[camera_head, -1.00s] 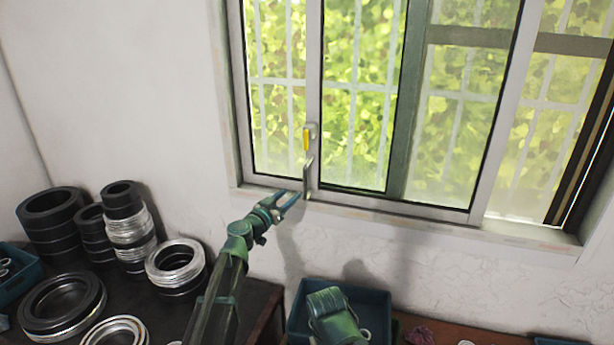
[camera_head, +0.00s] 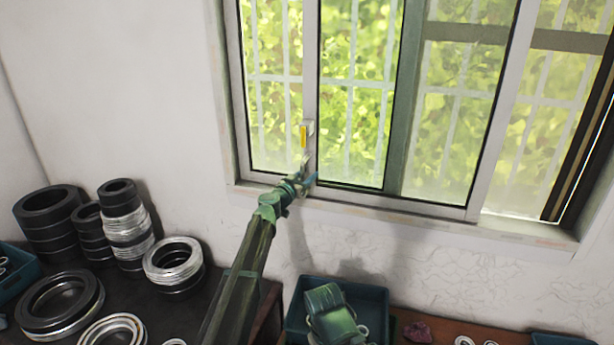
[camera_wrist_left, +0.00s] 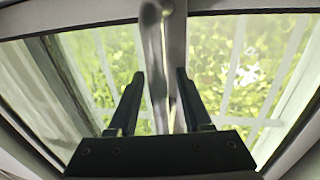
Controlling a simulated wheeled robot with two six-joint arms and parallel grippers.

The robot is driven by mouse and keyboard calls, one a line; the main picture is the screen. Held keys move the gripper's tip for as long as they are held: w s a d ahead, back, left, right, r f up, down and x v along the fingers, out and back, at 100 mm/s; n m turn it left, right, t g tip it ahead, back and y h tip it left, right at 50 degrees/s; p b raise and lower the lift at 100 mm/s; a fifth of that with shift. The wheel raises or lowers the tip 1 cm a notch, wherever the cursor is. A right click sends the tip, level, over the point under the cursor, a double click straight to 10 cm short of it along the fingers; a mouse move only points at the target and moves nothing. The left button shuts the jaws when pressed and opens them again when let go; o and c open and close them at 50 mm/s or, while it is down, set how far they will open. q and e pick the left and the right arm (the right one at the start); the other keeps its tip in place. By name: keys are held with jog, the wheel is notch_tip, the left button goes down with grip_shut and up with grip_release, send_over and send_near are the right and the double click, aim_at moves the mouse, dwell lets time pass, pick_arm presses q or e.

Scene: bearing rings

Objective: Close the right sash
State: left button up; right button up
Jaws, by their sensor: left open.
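The sliding window's pale-framed sash (camera_head: 310,60) has a handle with a yellow part (camera_head: 304,136) on its left upright. This sash stands left of the window's right jamb, with a strip of view between its right upright (camera_head: 502,110) and the dark jamb (camera_head: 580,130). My left gripper (camera_head: 309,180) is at the lower end of the handle. In the left wrist view my left gripper (camera_wrist_left: 161,75) is open, its two fingers on either side of the grey handle bar (camera_wrist_left: 155,45); I cannot tell whether they touch it.
Black and silver bearing rings (camera_head: 122,225) stand stacked on the dark table at left. A teal crate (camera_head: 375,300) is below the window, with my green arm link over it. The sill (camera_head: 400,212) runs under the sash. The wall around the window is clear.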

pick_arm(q)
grip_shut()
dwell(1.4)
